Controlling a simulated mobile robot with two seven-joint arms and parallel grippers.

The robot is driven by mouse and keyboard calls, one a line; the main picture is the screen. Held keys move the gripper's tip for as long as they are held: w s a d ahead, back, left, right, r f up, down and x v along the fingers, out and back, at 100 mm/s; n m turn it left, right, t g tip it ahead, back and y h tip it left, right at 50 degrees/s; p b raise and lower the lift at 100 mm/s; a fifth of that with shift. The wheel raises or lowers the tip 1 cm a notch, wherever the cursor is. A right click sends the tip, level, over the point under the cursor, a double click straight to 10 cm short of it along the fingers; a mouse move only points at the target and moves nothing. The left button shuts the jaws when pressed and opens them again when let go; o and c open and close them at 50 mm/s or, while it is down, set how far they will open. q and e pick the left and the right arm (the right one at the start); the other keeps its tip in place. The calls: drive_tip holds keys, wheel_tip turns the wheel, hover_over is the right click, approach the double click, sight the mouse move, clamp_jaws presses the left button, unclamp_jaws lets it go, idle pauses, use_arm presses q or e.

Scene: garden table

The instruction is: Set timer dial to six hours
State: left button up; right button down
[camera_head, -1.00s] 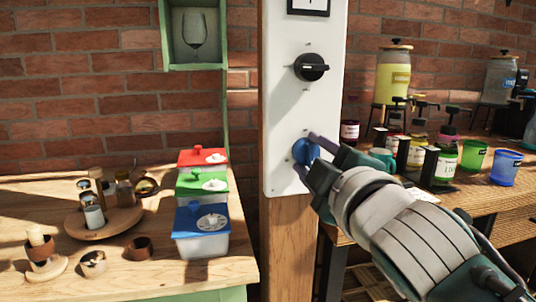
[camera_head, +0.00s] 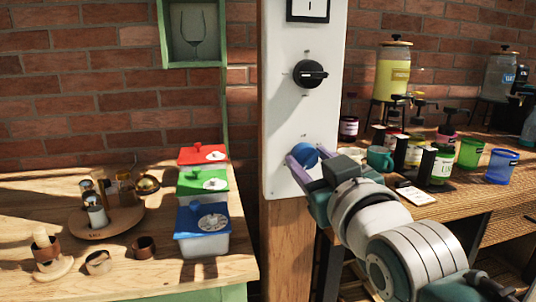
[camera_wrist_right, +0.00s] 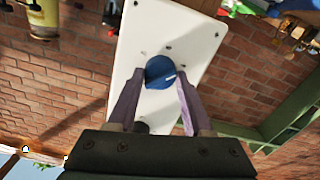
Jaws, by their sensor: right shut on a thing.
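The blue timer dial (camera_head: 305,154) sits low on a white panel (camera_head: 285,110) fixed to a wooden post. It also shows in the right wrist view (camera_wrist_right: 160,72), with a pale pointer mark on its right side there. My right gripper (camera_head: 308,160) is at the dial, one purple finger on each side of it, shut on it. In the right wrist view the fingers (camera_wrist_right: 157,95) flank the dial. The scale marks around the dial are too small to read. My left gripper is not in view.
A black knob (camera_head: 310,73) is above the dial on the same panel. Red, green and blue lidded boxes (camera_head: 203,235) stand on the left table. Jars, cups and dispensers (camera_head: 392,75) crowd the right table beside my arm.

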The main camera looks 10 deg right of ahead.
drive_tip(key=shift+r+m, duration=0.1)
drive_tip(key=shift+m, duration=0.8)
drive_tip(key=shift+p, duration=0.3)
drive_tip(key=shift+c, duration=1.6)
unclamp_jaws()
drive_tip(key=shift+s, duration=0.1)
